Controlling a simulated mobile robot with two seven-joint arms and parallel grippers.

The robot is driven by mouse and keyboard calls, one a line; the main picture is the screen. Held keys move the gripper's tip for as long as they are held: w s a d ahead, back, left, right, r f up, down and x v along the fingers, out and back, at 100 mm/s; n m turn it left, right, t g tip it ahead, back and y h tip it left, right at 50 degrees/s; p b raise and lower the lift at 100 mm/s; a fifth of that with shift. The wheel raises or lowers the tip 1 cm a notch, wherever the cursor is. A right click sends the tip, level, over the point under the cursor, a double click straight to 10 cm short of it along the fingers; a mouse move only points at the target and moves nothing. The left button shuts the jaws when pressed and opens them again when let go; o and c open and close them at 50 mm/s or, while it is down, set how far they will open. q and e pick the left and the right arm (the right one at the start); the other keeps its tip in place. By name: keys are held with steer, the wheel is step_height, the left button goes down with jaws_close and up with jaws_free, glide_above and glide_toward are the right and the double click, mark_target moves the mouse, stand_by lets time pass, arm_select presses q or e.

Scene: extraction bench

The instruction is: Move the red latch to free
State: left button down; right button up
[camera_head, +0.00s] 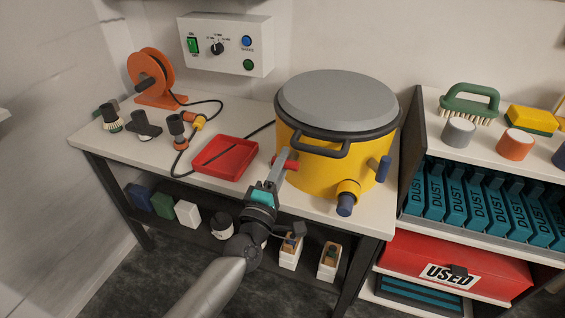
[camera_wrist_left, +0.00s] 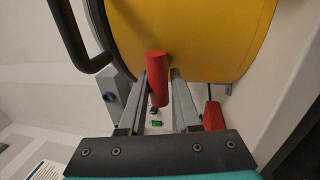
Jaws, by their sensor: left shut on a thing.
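The red latch (camera_head: 291,164) sticks out from the left side of the yellow drum (camera_head: 318,176), which has a grey lid (camera_head: 338,98). In the left wrist view the red latch (camera_wrist_left: 157,80) is a cylinder between my two finger bars, against the yellow wall. My left gripper (camera_head: 279,166) is at the latch, shut on it, with the arm reaching up from below. It also shows in the left wrist view (camera_wrist_left: 158,85). My right gripper is not in view.
A red tray (camera_head: 225,157) lies just left of my gripper on the white bench. A blue-ended yellow port (camera_head: 346,198) and a blue handle (camera_head: 383,169) stick out of the drum. An orange reel (camera_head: 151,77) and black cable lie further left.

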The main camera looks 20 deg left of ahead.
arm_select(q)
steer(key=shift+d+r, duration=0.15)
steer(key=shift+r, duration=0.1)
steer(key=c, duration=0.8)
jaws_free()
steer(key=shift+o, duration=0.6)
steer(key=shift+f, duration=0.1)
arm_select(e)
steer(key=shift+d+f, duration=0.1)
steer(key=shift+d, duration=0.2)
arm_select(q)
steer(key=shift+s+f, duration=0.1)
steer(key=shift+s, duration=0.2)
steer(key=s+f+p, duration=0.1)
steer(key=s+f, duration=0.1)
steer(key=s, duration=1.2)
steer(key=shift+s+a+f+p, duration=0.15)
steer(key=shift+a+f+p, duration=0.1)
steer(key=shift+f+p, duration=0.1)
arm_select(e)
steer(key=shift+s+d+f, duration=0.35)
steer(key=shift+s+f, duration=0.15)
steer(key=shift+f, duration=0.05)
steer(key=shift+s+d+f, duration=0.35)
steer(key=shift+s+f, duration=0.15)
